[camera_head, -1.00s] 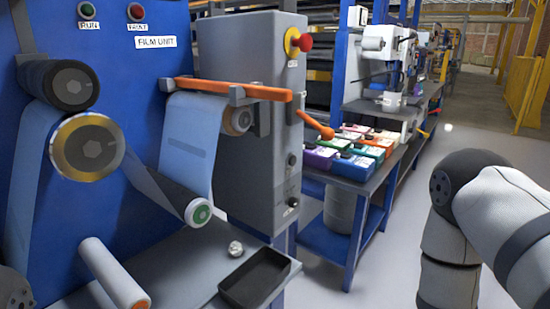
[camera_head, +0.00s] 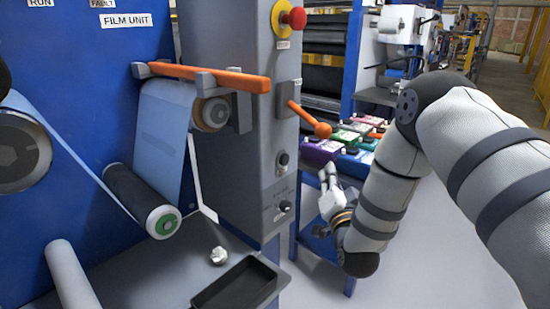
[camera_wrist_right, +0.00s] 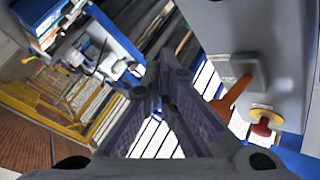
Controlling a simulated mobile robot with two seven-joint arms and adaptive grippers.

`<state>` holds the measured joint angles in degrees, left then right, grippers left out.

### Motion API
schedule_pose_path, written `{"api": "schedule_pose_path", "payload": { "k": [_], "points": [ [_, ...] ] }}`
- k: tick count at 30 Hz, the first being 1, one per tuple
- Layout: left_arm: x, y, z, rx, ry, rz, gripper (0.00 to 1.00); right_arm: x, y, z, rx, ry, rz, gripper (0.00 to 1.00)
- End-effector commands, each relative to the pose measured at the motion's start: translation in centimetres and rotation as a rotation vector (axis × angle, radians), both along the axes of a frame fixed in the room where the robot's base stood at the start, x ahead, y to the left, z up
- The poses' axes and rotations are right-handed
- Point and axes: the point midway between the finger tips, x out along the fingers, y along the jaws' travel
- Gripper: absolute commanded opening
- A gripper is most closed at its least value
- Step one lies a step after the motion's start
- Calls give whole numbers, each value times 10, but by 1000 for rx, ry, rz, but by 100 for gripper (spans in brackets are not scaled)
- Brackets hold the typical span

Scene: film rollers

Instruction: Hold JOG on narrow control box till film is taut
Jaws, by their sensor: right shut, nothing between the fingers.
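The narrow control box (camera_head: 235,110) is a tall grey cabinet right of the blue film unit. Its side face carries a red mushroom button (camera_head: 294,18), an orange lever (camera_head: 310,120), a dark round button (camera_head: 284,158) and a lower black knob (camera_head: 285,206). Their small labels are unreadable, so I cannot tell which is JOG. Pale blue film (camera_head: 160,125) hangs beneath an orange bar to a dark roller (camera_head: 138,195) with a green end. My right gripper (camera_head: 326,176) is shut and empty, right of the box and apart from it. My left gripper is out of view.
A black tray (camera_head: 237,284) and a crumpled silvery ball (camera_head: 218,256) are on the grey shelf below. Coloured boxes (camera_head: 322,150) stand on a bench behind my right gripper. The orange lever juts towards my gripper.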

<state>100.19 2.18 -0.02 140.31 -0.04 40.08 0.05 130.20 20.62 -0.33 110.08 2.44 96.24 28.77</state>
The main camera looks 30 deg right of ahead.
Motion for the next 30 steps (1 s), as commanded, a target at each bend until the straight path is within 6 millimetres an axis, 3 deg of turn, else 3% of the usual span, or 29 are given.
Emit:
{"api": "schedule_pose_path", "payload": {
  "k": [12,30],
  "points": [
    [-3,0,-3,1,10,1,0,5,2,-1,0,-1,-1,0],
    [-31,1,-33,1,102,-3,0,75,31,-2,0,0,0,0]
  ]
}}
